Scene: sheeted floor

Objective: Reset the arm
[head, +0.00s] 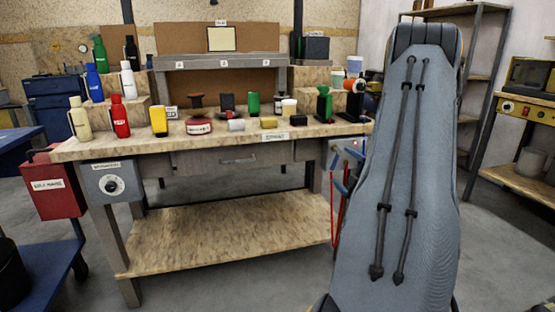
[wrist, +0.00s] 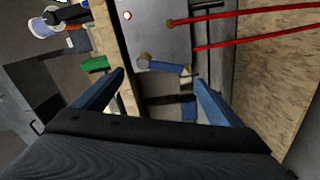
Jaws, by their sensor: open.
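My raised arm (head: 405,180) fills the right of the head view, a tall grey link with two dark cables along it. It hides most of what is behind it, including most or all of my gripper. In the wrist view my gripper (wrist: 159,78) shows two blue fingers spread apart, with nothing held between them. Beyond the fingers are a grey panel (wrist: 155,35) and a blue-handled item (wrist: 165,66). I cannot tell whether the fingers touch anything.
A wooden workbench (head: 215,152) holds bottles, cans and small items, including a red bottle (head: 119,118). Its right end lies close to my arm. Red cables (wrist: 235,15) hang near my gripper. A red box (head: 55,190) stands left, and shelving (head: 485,95) right. Floor shows in front.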

